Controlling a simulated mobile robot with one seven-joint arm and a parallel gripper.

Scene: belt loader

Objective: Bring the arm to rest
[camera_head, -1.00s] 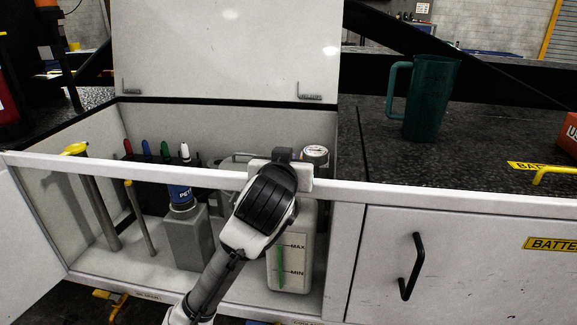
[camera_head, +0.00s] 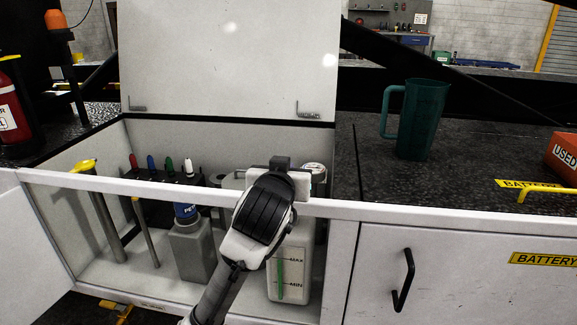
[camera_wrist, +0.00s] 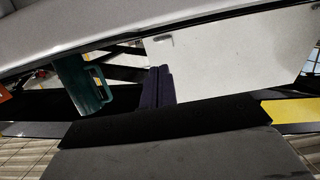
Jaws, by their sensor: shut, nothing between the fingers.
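My arm reaches up from the bottom of the head view, in front of the open white compartment (camera_head: 75,262). Its end (camera_head: 268,208) is level with the compartment's front rail and covers part of it. In the head view the fingers cannot be made out behind the wrist. In the wrist view my gripper (camera_wrist: 158,86) shows two dark fingers pressed together with nothing between them. A green jug (camera_wrist: 82,82) and a pale panel (camera_wrist: 225,55) show beyond them.
The compartment holds a white MAX/MIN container (camera_head: 289,280), a grey bottle (camera_head: 192,252) and yellow-topped tools (camera_head: 103,215). The raised lid (camera_head: 230,60) stands behind. The green jug (camera_head: 415,120) and an orange box (camera_head: 565,158) stand on the dark right-hand top.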

